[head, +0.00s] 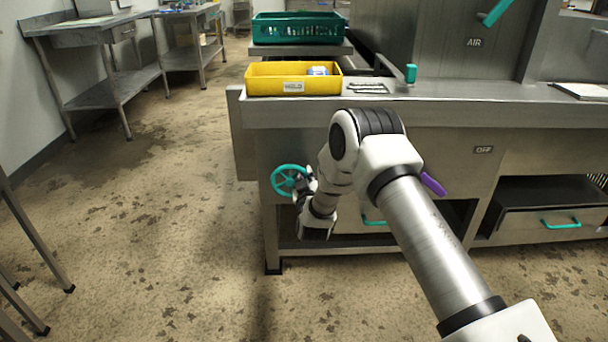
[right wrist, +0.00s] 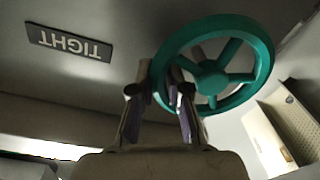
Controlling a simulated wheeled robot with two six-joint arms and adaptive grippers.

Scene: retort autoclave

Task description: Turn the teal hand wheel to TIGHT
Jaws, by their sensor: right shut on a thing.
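The teal hand wheel (head: 288,180) is on the front panel of the steel bench, low at its left end. It also shows large in the right wrist view (right wrist: 262,62), with several spokes and a round hub. A dark TIGHT plate (right wrist: 68,43) is on the panel beside the wheel and appears upside down there. My right gripper (head: 303,185) is at the wheel's right side. In the right wrist view, its two fingers (right wrist: 165,95) are shut on the wheel's rim, one on each side. My left gripper is in neither view.
A yellow crate (head: 248,84) and a green crate (head: 256,30) sit above at the bench's left end. A teal lever (head: 411,73) stands on the bench top. A drawer with a teal handle (head: 560,223) is at the right.

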